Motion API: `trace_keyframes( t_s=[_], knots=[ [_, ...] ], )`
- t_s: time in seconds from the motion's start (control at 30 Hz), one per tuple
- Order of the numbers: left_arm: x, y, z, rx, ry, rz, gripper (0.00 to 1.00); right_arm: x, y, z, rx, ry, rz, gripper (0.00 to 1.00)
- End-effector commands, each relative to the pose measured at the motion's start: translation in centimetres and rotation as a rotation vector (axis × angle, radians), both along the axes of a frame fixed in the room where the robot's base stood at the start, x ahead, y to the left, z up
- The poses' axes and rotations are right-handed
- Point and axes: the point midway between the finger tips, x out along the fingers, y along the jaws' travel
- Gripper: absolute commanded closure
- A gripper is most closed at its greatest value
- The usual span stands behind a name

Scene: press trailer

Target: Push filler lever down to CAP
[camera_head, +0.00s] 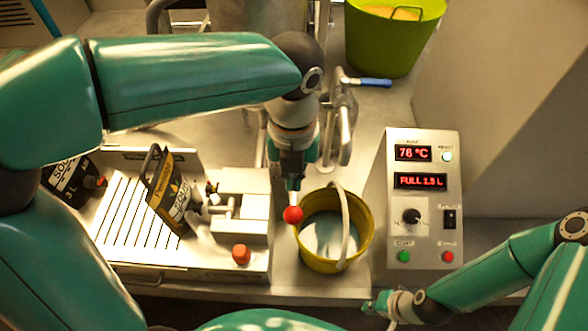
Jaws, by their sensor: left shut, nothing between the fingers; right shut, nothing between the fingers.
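The lever's red ball knob (293,215) shows in the head view, just left of a yellow bucket. Most of the lever's rod is hidden by my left gripper, and no CAP marking is readable. My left gripper (292,178) points down, shut and empty, right above the knob in the picture; I cannot tell whether it touches. The filler (240,205) is a grey metal block left of the knob, with an orange-red cap-like piece (241,254) at its front. My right gripper (380,304) is shut and empty at the front, below the control panel.
A dark pouch or bottle (170,190) leans on a slotted tray (125,222); another (72,184) lies further left. The yellow bucket (364,240) has a raised handle. The control panel (428,258) reads 76 °C and FULL 1.5 L. A blue-handled valve (372,82) and green bucket (385,45) are behind.

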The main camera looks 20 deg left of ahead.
Motion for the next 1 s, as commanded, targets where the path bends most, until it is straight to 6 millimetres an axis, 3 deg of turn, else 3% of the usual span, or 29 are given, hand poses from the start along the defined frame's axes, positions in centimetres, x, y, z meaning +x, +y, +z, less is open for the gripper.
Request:
trace_keyframes(
  t_s=[0.67, 1.0],
  knots=[
    [-0.1, 0.2, -3.5, 0.001, 0.002, 0.004, 1.0, 0.0, 0.0, 0.0, 0.0, -0.001, 0.0, 1.0],
    [-0.1, 0.2, -5.4, 0.001, 0.001, 0.004, 1.0, 0.0, 0.0, -1.9, 0.0, -0.001, 0.0, 1.0]
  ],
)
